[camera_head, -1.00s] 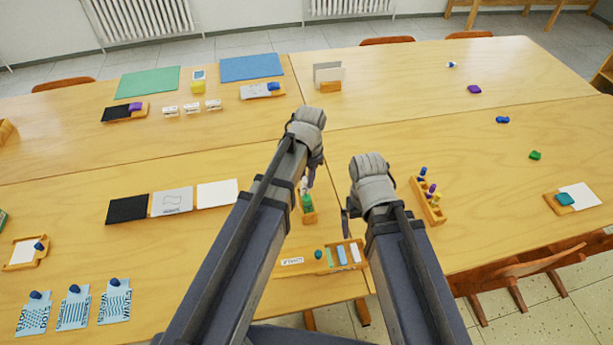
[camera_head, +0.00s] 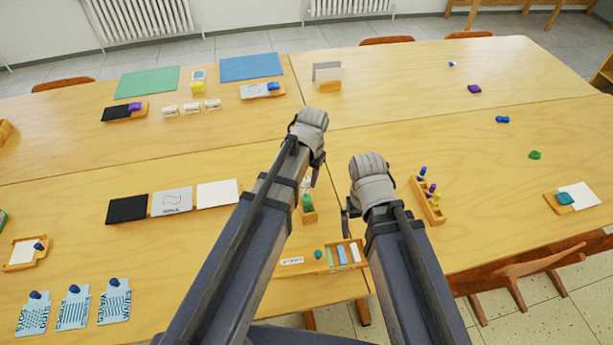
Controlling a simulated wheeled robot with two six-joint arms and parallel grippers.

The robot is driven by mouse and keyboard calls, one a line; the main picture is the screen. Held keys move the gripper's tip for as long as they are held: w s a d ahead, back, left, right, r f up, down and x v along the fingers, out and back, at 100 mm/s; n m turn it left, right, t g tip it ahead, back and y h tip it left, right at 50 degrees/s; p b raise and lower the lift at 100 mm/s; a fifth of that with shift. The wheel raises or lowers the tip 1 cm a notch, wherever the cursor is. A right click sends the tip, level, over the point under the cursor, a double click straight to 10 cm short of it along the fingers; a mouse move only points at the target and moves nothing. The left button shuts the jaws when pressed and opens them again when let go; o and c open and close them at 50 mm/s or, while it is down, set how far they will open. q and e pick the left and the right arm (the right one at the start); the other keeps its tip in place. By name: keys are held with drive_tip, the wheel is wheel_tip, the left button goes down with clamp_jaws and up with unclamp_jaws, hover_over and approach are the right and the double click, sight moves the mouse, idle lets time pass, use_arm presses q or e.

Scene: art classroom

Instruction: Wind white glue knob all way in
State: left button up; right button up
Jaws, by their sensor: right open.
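A small wooden holder (camera_head: 309,216) stands near the table's front middle with a green item (camera_head: 307,201) in it. A whitish item (camera_head: 306,184) shows just above the green one, partly hidden by my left arm. It may be the white glue, but its knob cannot be made out. My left gripper (camera_head: 316,175) is above the holder, close to the whitish item. Its fingers are mostly hidden, and I cannot tell whether they touch anything. My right gripper (camera_head: 347,222) is open and apart, to the right of the holder.
A wooden tray (camera_head: 310,270) with a label, a teal knob and light bars lies in front. A wooden rack (camera_head: 428,201) with coloured pieces stands to the right. A black card (camera_head: 127,209) and a white card (camera_head: 219,193) lie left. The table's right middle is mostly clear.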

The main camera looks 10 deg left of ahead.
sight(308, 181)
use_arm(q)
drive_tip(key=shift+o, duration=1.2)
drive_tip(key=r+p, duration=0.8)
drive_tip(key=shift+s+d, duration=0.2)
drive_tip(key=shift+d, duration=0.1)
drive_tip(key=shift+f, duration=0.1)
